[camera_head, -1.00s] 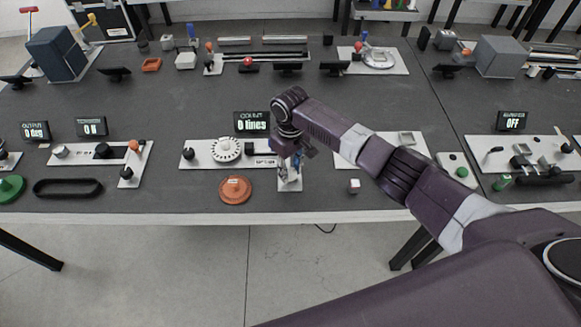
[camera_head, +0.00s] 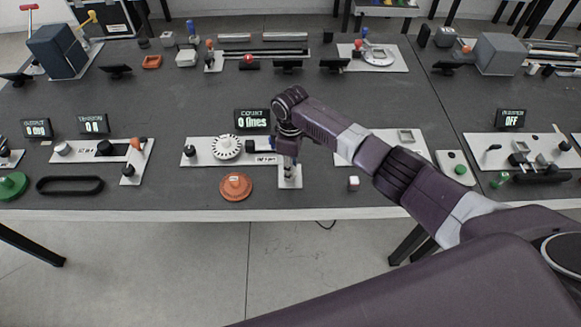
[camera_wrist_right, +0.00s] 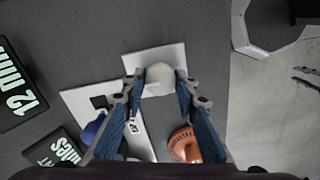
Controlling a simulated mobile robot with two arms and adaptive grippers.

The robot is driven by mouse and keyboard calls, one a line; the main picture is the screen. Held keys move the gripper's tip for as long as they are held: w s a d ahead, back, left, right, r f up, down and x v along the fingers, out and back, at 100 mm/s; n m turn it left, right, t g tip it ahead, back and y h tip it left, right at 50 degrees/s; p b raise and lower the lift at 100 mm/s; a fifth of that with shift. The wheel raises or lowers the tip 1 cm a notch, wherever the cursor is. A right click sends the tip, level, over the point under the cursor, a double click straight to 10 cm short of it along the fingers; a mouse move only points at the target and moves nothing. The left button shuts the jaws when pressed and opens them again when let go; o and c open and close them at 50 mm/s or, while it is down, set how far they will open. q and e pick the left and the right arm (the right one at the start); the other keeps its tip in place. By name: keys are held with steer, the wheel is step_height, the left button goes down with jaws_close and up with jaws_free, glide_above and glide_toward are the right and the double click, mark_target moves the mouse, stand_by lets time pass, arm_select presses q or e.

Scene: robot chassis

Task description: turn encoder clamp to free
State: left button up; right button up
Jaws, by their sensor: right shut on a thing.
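My right gripper (camera_head: 289,176) points down over a small white plate (camera_head: 296,184) at the table's front edge. In the right wrist view my right gripper (camera_wrist_right: 158,84) is shut on a light grey rounded knob (camera_wrist_right: 159,79), with one finger on each side. The knob stands on the small white plate, also visible there (camera_wrist_right: 128,64). The encoder panel, a white strip (camera_head: 205,162) with a white toothed wheel (camera_head: 227,147) and a black knob (camera_head: 190,151), lies just left of the gripper. Its count display (camera_head: 252,121) reads 0 lines. I cannot tell which part is the clamp. My left gripper is out of view.
An orange disc (camera_head: 236,186) lies left of the small plate, close to my fingers in the wrist view (camera_wrist_right: 183,145). A small white cube (camera_head: 353,183) lies to the right. A white panel (camera_head: 345,149) sits partly behind my right arm. Bare table lies behind the count display.

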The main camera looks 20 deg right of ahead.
stand_by(0.4)
steer(key=o, duration=1.2)
steer(key=shift+c, duration=0.2)
steer(key=shift+r, duration=0.15)
step_height(320, 180, up, 12)
